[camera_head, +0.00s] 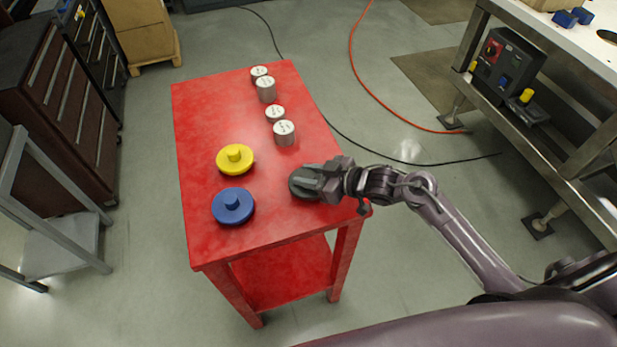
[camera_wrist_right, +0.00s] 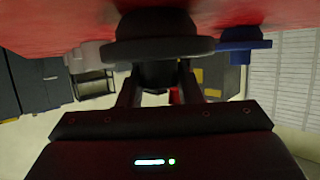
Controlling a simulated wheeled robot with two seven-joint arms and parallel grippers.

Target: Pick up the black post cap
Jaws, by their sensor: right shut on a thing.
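The black post cap (camera_head: 301,184) is a dark round disc near the right edge of the red table (camera_head: 290,222). My right gripper (camera_head: 317,182) reaches it from the right and partly covers it. In the right wrist view, the picture is upside down, and the wide black cap (camera_wrist_right: 158,48) shows just past the gripper fingers (camera_wrist_right: 157,85). The fingers are shut on its central knob. The cap's disc is at or very near the table surface; I cannot tell whether it touches. My left gripper is not in view.
A blue cap (camera_head: 233,206) and a yellow cap (camera_head: 235,159) stand to the left, each with a knob. The blue cap also shows in the right wrist view (camera_wrist_right: 245,46). Several grey cylinders (camera_head: 284,134) stand toward the back.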

